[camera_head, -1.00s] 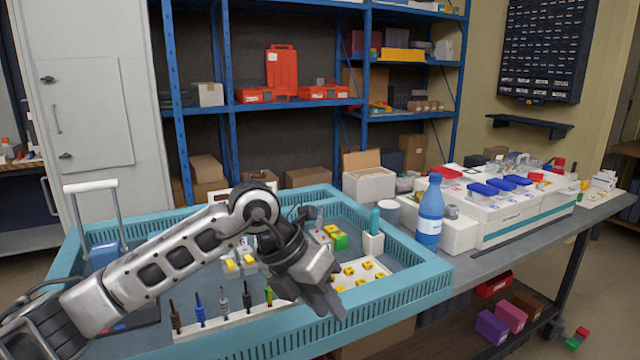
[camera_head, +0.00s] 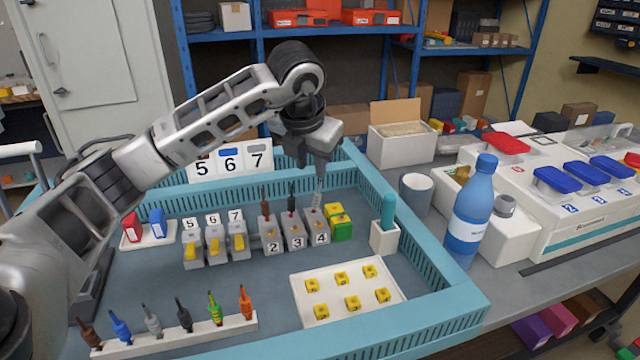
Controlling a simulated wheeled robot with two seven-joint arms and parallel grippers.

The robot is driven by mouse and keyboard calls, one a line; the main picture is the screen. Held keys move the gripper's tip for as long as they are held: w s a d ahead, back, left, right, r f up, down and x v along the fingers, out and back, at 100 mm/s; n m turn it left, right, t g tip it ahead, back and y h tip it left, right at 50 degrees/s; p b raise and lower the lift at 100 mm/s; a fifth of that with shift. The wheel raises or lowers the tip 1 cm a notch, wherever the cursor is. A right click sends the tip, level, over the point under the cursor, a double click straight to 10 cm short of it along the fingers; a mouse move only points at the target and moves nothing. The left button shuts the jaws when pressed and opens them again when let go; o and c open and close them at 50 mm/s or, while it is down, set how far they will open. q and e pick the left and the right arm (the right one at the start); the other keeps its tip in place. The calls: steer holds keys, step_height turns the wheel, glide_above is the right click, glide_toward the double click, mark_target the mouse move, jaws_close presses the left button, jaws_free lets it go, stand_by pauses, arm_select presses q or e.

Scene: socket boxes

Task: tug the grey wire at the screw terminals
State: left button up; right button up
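A grey wire (camera_head: 317,197) stands up from the grey block marked 4 (camera_head: 318,229), the rightmost of three numbered blocks in the blue-rimmed tray. A brown wire (camera_head: 265,205) stands in block 2 (camera_head: 271,236) and a black wire (camera_head: 291,200) in block 3 (camera_head: 295,233). Another grey wire (camera_head: 152,322) stands in the white front rack (camera_head: 175,338). My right gripper is out of view.
Blocks marked 5, 6 and 7 with yellow levers (camera_head: 213,245) stand left of block 2. Yellow-green blocks (camera_head: 340,225) sit close right of block 4. A white holder (camera_head: 384,238) and a plate of yellow pieces (camera_head: 300,290) are nearby. The tray wall (camera_head: 440,312) and blue bottle (camera_head: 468,212) bound the right.

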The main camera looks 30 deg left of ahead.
mark_target(317, 195)
arm_select(q)
steer(key=x, duration=1.2)
steer(key=shift+w+f+p, duration=0.2)
steer(key=shift+f+p, duration=0.15)
jaws_close()
